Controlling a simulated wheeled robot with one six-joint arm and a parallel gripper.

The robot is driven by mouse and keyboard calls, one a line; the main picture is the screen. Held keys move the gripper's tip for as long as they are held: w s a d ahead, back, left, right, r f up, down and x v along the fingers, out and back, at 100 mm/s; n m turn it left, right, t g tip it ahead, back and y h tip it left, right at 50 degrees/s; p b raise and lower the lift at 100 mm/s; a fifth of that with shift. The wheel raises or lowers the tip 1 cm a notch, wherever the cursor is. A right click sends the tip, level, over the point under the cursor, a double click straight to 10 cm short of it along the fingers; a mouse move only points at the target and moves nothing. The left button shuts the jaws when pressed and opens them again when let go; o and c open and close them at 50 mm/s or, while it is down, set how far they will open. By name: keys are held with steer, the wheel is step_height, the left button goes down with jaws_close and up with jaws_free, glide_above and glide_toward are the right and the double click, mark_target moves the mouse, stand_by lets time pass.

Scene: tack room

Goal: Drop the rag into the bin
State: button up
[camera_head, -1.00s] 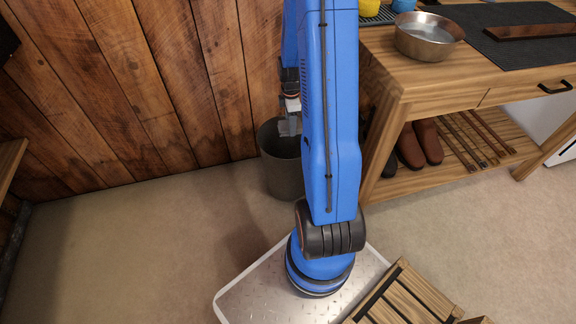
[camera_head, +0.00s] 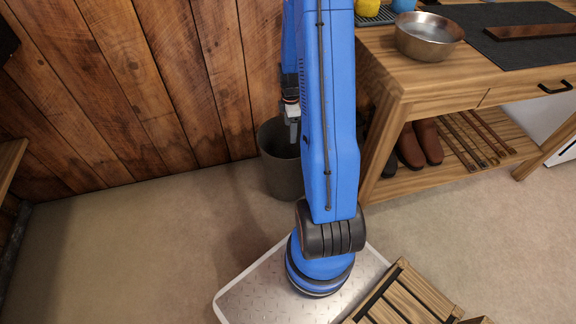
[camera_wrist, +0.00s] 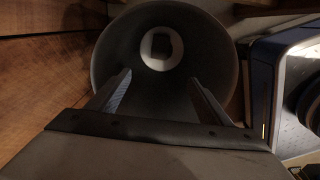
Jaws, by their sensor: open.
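The dark grey bin (camera_head: 281,178) stands on the floor by the plank wall, partly hidden behind my arm. My gripper (camera_head: 293,140) points down over the bin's mouth. In the wrist view my gripper (camera_wrist: 158,82) has its two fingers apart with nothing between them, and the round bin (camera_wrist: 106,58) opens below them. A small dark squarish piece, probably the rag (camera_wrist: 162,45), lies inside on a pale round patch at the bin's bottom. The bin's inside is shadowed, so the piece's cloth texture cannot be made out.
A wooden workbench (camera_head: 400,85) stands right of the bin, with a metal bowl (camera_head: 428,38) and a dark mat (camera_head: 520,40) on top. Brown boots (camera_head: 428,142) stand on its lower shelf. A wooden slatted piece (camera_head: 405,298) is near my base. Floor at left is clear.

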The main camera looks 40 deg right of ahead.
step_height(320, 180, up, 17)
steer(key=shift+r, duration=0.2)
stand_by(0.6)
stand_by(0.3)
